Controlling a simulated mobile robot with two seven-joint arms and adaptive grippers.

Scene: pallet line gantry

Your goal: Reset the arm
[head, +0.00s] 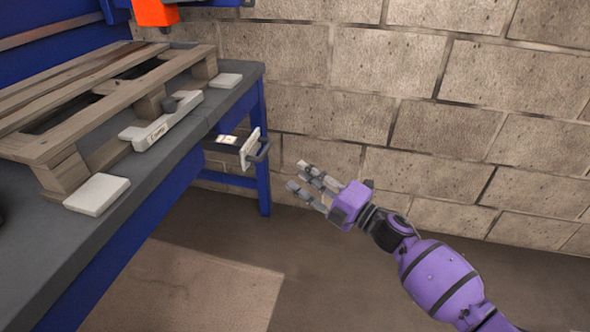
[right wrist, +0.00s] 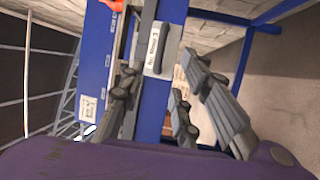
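My right gripper (head: 299,176) is open and empty in the head view. It hangs in the air to the right of the blue bench, beside the wall. In the right wrist view its spread fingers (right wrist: 165,95) show with nothing held between them. A white panel with a dark handle (right wrist: 163,50) lies beyond the fingers, apart from them as far as I can tell. My left gripper is not in view.
A wooden pallet (head: 95,85) lies on the dark worktop (head: 150,182) of the blue bench. A drawer-like box (head: 227,149) with a white front sticks out from the bench, left of my right gripper. A block wall (head: 400,60) stands behind. Floor below the gripper is clear.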

